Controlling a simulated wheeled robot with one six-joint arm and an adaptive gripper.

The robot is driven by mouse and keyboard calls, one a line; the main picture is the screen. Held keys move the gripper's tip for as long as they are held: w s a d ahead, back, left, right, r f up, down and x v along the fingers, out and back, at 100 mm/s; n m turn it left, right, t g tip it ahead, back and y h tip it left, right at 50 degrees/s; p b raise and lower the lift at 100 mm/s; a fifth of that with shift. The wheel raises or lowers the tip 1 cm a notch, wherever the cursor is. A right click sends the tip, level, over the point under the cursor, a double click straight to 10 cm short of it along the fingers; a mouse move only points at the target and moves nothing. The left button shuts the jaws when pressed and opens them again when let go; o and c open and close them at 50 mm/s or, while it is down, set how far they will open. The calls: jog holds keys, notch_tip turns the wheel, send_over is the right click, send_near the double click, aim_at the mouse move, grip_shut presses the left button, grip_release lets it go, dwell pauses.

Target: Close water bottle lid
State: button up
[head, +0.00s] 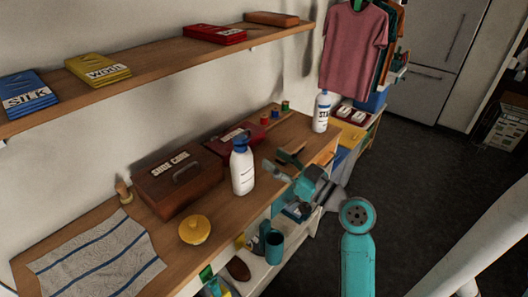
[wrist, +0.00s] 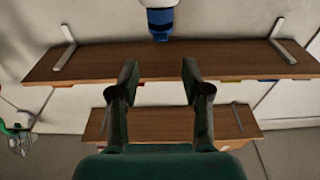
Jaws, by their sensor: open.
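A white bottle (head: 243,172) with a blue top (head: 240,145) stands upright on the wooden counter, in front of the boxes. Whether its lid is open is too small to tell. My gripper (head: 280,170) is open and empty, to the right of this bottle and apart from it. In the wrist view, the two fingers of my gripper (wrist: 159,75) are spread wide with nothing between them. A white bottle with a blue cap (wrist: 160,22) shows at the top edge there, cap pointing down the picture, beyond the fingertips. Most of its body is cut off.
A brown box (head: 178,183) and a red box (head: 235,140) stand behind the bottle. A yellow round item (head: 194,229) and a striped cloth (head: 95,258) lie left. Another white bottle (head: 321,112) stands at the counter's far end. A shelf (head: 150,72) runs above.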

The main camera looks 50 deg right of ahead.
jog(key=shift+s+f, duration=0.1)
jog(key=shift+s, duration=0.6)
jog(key=shift+w+r, duration=0.1)
jog(key=shift+r, duration=0.2)
jog(key=c, duration=0.5)
jog(key=r, duration=0.2)
jog(key=w+r, duration=0.1)
jog(key=r, duration=0.2)
jog(key=shift+r, duration=0.2)
grip_shut()
jog(key=r, duration=0.1)
send_over(241, 139)
jog(key=s, duration=0.3)
jog(key=shift+s+d+f, duration=0.15)
jog(key=shift+d+f, duration=0.05)
jog(key=shift+f, duration=0.8)
jog(key=shift+s+d+f, duration=0.1)
jog(key=shift+d+f, duration=0.1)
jog(key=shift+f, duration=0.75)
